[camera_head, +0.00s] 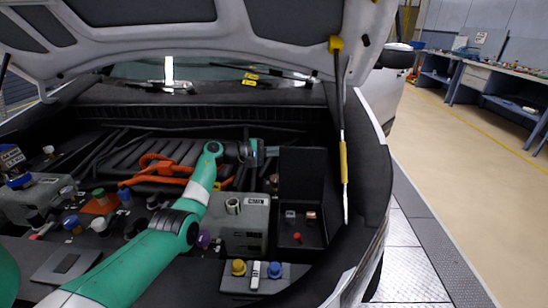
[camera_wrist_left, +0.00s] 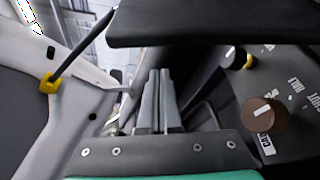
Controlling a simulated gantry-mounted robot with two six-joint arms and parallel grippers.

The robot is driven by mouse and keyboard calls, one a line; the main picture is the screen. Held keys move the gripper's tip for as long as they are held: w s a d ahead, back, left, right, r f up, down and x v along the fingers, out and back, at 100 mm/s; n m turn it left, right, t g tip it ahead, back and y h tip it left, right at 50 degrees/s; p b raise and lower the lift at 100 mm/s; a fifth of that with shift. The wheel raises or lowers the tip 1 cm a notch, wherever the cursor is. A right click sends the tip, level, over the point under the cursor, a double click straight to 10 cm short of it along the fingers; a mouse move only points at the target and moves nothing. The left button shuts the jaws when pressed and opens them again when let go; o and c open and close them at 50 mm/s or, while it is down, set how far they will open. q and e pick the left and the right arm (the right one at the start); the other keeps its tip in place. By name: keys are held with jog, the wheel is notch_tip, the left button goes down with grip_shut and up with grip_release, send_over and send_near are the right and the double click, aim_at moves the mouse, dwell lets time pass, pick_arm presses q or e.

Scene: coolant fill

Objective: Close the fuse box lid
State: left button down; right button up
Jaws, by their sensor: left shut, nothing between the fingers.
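The fuse box (camera_head: 304,240) is a black open box at the right side of the engine bay, with a few small fuses inside. Its black lid (camera_head: 303,170) stands upright at the back of the box. My teal left arm reaches in from the lower left. My left gripper (camera_head: 272,152) is shut and empty, at the left edge of the raised lid; I cannot tell whether it touches. In the left wrist view, the shut fingers (camera_wrist_left: 157,85) point forward below a dark panel that looks like the lid (camera_wrist_left: 200,27). My right gripper is not in view.
A panel with yellow and blue caps (camera_head: 262,278) lies in front. The yellow-ended hood strut (camera_head: 343,130) rises to the right. Orange cables (camera_head: 160,170) lie left, and the raised hood hangs above.

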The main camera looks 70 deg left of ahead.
aim_at(294, 153)
pick_arm(q)
jog(key=shift+w+d+r+b, duration=0.15)
jog(key=shift+d+r, duration=0.1)
jog(key=shift+d, duration=0.7)
jog(key=shift+w+d+r+b, duration=0.15)
jog(key=shift+d+r, duration=0.1)
jog(key=shift+d, duration=0.65)
jog(key=shift+s, duration=0.1)
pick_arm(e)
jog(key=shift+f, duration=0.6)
pick_arm(q)
jog(key=shift+r, duration=0.1)
